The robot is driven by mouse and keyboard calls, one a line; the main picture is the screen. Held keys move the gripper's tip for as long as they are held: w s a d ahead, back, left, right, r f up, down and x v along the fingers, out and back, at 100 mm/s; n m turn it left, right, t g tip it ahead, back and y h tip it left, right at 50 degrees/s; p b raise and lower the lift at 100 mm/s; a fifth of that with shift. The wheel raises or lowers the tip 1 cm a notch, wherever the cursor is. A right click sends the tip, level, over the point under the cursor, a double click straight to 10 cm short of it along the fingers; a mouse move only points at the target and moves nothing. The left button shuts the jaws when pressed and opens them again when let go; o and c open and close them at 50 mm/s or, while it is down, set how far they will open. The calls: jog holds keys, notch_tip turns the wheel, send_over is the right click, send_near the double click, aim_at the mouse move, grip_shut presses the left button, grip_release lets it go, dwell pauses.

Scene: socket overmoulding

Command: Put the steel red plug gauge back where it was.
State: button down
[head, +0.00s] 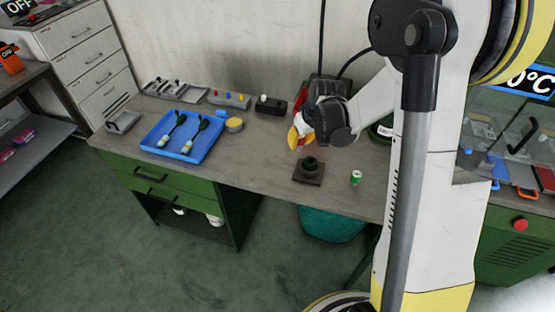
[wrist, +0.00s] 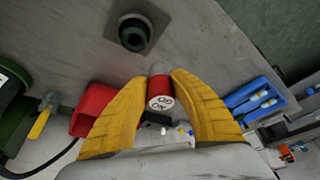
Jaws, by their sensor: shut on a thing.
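My gripper (wrist: 157,84) is shut on the red plug gauge (wrist: 160,90), a small red cylinder with a pale marked end and a grey steel tip, between its yellow fingers. In the head view my gripper (head: 297,137) hangs over the bench, behind a dark round fitting on a square plate (head: 308,178); the gauge is hard to make out there. The wrist view shows that fitting (wrist: 133,34) apart from the gauge. A grey block with small coloured knobs (head: 229,100) stands at the back of the bench. Where the gauge stood before cannot be told.
A blue tray (head: 150,143) with two dark-handled tools lies left on the bench (head: 255,150). A black block with a white knob (head: 271,104) stands near the wall. A green-and-white cylinder (head: 356,178) stands near the front edge. The bench between tray and fitting is clear.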

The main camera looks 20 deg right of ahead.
jog(key=b, duration=0.3)
send_over(266, 161)
jog(key=s, duration=0.1)
jog(key=f, duration=0.7)
jog(key=shift+s, duration=0.2)
jog(key=shift+f+b, duration=1.05)
jog(key=shift+f, duration=0.85)
jog(key=shift+f, duration=0.2)
jog(key=c, duration=1.2)
grip_release()
jog(key=shift+r, duration=0.1)
